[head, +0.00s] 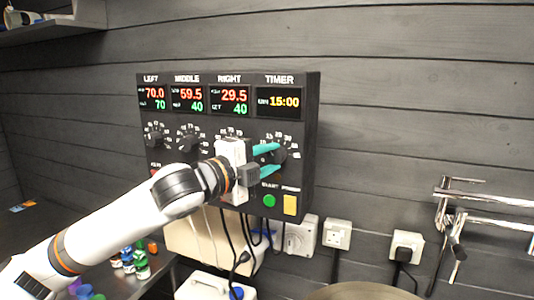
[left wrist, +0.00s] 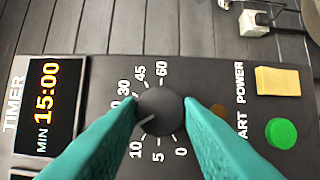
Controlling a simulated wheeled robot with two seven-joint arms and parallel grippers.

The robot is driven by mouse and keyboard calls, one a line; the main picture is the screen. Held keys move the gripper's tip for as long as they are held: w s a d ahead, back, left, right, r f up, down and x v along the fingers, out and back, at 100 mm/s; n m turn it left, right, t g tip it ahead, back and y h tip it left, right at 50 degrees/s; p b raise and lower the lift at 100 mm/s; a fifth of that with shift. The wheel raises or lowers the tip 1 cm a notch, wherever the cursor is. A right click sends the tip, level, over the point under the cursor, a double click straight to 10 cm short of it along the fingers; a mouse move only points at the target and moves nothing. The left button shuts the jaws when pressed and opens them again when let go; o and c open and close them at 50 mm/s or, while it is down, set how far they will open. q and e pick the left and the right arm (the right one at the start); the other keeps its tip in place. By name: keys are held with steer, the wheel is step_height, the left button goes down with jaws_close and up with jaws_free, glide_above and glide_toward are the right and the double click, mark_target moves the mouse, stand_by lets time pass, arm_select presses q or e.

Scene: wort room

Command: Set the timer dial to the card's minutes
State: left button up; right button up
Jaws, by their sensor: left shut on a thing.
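The timer dial (left wrist: 160,110) is a dark round knob on the black control panel (head: 223,125). Its white pointer line aims left and down, just above the 10 mark; that stretch of scale is partly hidden by a finger. The timer display (left wrist: 47,105) reads 15:00 minutes, and it also shows in the head view (head: 279,102). My left gripper (head: 278,156) has its teal fingers shut on the dial, one on each side. A small orange and blue card (head: 23,206) lies at the far left; its writing is too small to read. My right gripper is not in view.
A green button (left wrist: 281,133) and a yellow power switch (left wrist: 278,81) sit close to the dial. Other knobs (head: 188,143) are left of it. Sockets with plugs (head: 408,247) and a metal pipe fitting (head: 485,220) are on the wall at right. Small coloured containers (head: 140,268) stand below.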

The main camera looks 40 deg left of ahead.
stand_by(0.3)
arm_select(q)
steer(key=shift+r, duration=0.1)
steer(key=o, duration=0.7)
steer(key=shift+o, duration=1.4)
steer(key=shift+w+a, duration=0.1)
steer(key=shift+w, duration=0.05)
steer(key=shift+s+a+f+b, duration=0.1)
steer(key=shift+s+f+b, duration=0.2)
steer(key=shift+b, duration=0.15)
steer(key=s+a+b, duration=0.1)
steer(key=s+b, duration=1)
steer(key=shift+s+a+r+b, duration=0.2)
steer(key=shift+a+b, duration=0.1)
steer(key=shift+b, duration=0.1)
